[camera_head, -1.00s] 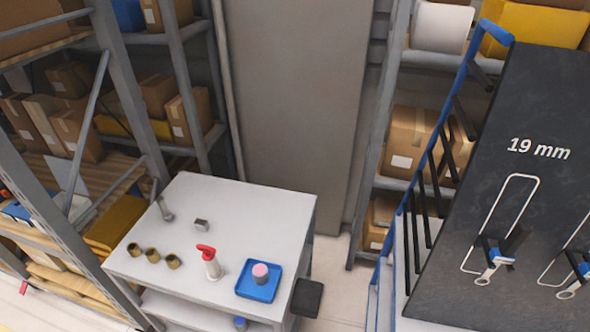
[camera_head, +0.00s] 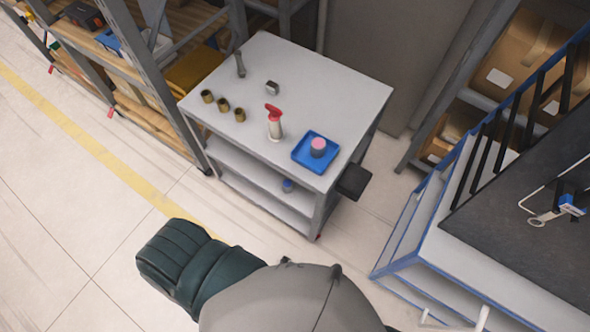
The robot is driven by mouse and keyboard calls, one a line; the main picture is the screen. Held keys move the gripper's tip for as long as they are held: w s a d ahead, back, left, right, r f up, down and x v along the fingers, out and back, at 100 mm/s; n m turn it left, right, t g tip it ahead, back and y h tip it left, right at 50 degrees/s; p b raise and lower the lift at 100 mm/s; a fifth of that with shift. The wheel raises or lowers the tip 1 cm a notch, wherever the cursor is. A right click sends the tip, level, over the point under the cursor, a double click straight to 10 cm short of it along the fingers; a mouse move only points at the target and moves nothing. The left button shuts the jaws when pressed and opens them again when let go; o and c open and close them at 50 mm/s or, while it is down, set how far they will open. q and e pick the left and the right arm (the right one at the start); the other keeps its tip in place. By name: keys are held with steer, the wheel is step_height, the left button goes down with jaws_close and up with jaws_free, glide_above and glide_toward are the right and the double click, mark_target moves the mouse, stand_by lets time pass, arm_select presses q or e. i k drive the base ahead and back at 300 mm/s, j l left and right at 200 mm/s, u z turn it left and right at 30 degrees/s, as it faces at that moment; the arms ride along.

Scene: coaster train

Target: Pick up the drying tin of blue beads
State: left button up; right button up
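A small tin with a blue top or blue contents (camera_head: 287,186) stands on the lower shelf of the white cart, near its front right part. It is small in view, so I cannot make out single beads. A grey tin with a pink top (camera_head: 318,147) stands in a blue tray (camera_head: 301,158) on the cart's top. Neither of my grippers shows in the head view. Parts of my own body fill the bottom middle of the view, in front of the cart and apart from it.
The white cart top (camera_head: 330,95) also holds a red-headed bottle (camera_head: 274,122), several brass pieces (camera_head: 223,105) and a small metal block (camera_head: 271,88). A dark board on a blue-framed rack (camera_head: 540,230) stands at right. Open floor (camera_head: 90,200) lies at left.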

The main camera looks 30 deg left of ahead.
mark_target(288, 186)
steer(key=u, duration=1.05)
